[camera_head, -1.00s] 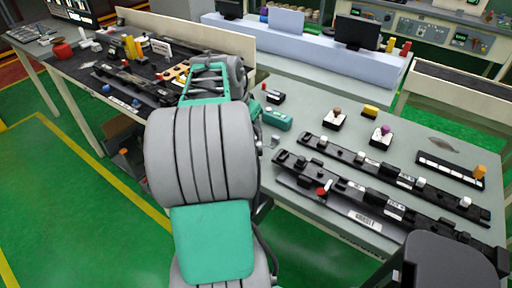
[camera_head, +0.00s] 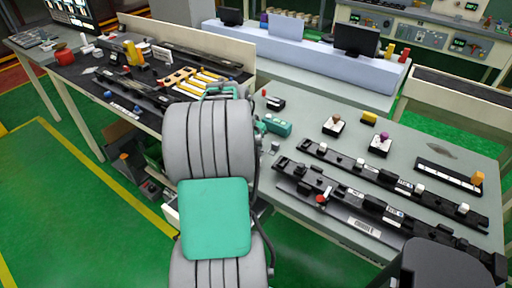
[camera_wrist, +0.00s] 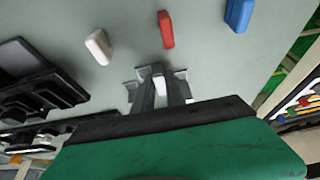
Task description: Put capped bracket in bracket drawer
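My gripper (camera_wrist: 160,88) shows in the wrist view as dark grey fingers in front of a dark plate and a green body. A small white piece (camera_wrist: 161,87) sits between the fingers; it may be the cap of the bracket, but I cannot tell whether the fingers press on it. The bracket's own shape is not clear. In the head view my arm hides the gripper. A pale box edge (camera_head: 171,212) shows low beside my arm, under the bench; I cannot tell whether it is the bracket drawer.
The wrist view shows a white block (camera_wrist: 98,46), a red block (camera_wrist: 166,29) and a blue block (camera_wrist: 238,15) on the grey surface. A dark-topped table (camera_head: 90,75) with tools stands left. Green floor lies between.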

